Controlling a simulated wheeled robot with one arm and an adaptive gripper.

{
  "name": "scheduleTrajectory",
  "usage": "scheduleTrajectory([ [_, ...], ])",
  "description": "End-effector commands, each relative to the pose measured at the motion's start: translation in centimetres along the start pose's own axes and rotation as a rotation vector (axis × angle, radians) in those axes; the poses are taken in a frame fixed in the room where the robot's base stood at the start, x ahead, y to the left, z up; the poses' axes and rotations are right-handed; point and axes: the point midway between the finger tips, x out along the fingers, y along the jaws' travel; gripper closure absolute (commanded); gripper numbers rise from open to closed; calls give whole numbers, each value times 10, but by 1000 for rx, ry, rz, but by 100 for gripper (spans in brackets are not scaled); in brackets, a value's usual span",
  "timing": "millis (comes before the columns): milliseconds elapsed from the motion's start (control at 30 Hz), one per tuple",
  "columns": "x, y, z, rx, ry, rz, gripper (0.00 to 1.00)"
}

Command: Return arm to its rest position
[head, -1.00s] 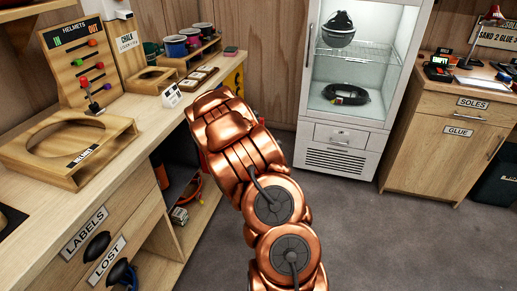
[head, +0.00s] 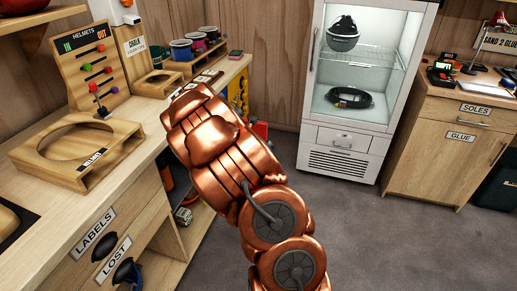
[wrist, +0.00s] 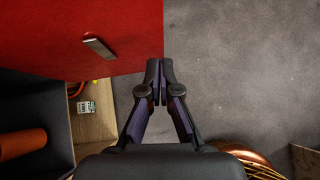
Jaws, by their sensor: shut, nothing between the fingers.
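My gripper (wrist: 160,84) shows in the wrist view with its two dark fingers together, shut and empty. It points down over the grey floor, beside the edge of a red surface (wrist: 90,35) with a small metal bar on it. My copper arm fills the lower middle of the head view and reaches up and left toward the wooden counter. The gripper itself is hidden behind the arm in the head view.
The wooden counter (head: 140,108) at the left holds a helmet stand (head: 75,182) and a peg board (head: 90,70). A glass-fronted cabinet (head: 340,140) stands at the back. A wooden cupboard (head: 440,150) is at the right. Grey floor (head: 400,240) is clear right of my arm.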

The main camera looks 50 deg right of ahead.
Motion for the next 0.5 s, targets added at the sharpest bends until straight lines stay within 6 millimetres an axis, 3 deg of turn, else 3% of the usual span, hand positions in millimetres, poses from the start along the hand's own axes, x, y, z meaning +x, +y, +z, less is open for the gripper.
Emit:
scheduleTrajectory([
  [133, -13, -1, 0, -1, 1, -3, 100],
  [500, -18, -2, 1, 11, -2, -6, 100],
])
